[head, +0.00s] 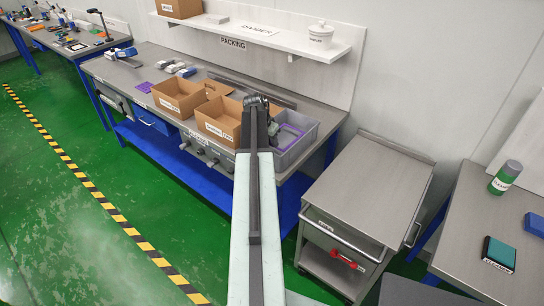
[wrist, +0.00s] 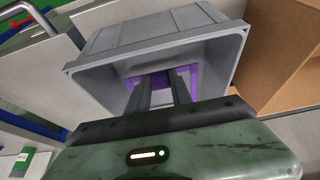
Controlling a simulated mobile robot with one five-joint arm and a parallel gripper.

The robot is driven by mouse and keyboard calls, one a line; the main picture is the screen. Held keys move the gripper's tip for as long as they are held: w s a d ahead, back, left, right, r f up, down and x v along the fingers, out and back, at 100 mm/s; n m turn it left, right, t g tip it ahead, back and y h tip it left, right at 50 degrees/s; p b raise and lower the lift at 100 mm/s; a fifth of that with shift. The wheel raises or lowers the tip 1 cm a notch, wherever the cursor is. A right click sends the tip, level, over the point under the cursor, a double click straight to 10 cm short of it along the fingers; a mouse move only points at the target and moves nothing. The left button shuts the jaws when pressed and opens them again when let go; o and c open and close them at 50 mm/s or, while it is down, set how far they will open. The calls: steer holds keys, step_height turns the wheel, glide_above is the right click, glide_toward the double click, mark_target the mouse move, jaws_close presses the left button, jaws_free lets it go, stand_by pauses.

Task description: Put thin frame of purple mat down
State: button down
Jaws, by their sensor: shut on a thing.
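My gripper (head: 268,118) is over the grey bin (head: 308,143) at the right end of the packing bench. In the wrist view, my gripper (wrist: 160,80) has both fingers reaching into the mouth of the bin (wrist: 100,55). It is shut on the thin purple frame (wrist: 194,78), whose strips show around the fingertips. In the head view, part of the frame (head: 292,129) shows inside the bin's opening, right of my gripper. My fingers hide part of the frame. I cannot tell whether the frame touches the bin's floor.
Cardboard boxes (head: 218,128) stand close to the left of the bin. A small purple piece (head: 144,87) lies farther left on the bench. A shelf (head: 260,32) with a white jar (head: 320,35) hangs behind. A grey cart (head: 370,180) stands to the right, its top clear.

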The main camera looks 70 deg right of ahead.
step_height(320, 180, down, 5)
steer(key=b, duration=0.4)
steer(key=shift+f, duration=0.15)
steer(key=shift+r, duration=0.25)
steer(key=c, duration=1.6)
jaws_free()
steer(key=shift+f, duration=0.2)
steer(key=o, duration=0.5)
steer(key=shift+c, duration=0.2)
steer(key=shift+r, duration=0.15)
steer(key=p+v, duration=1.1)
steer(key=v, duration=0.1)
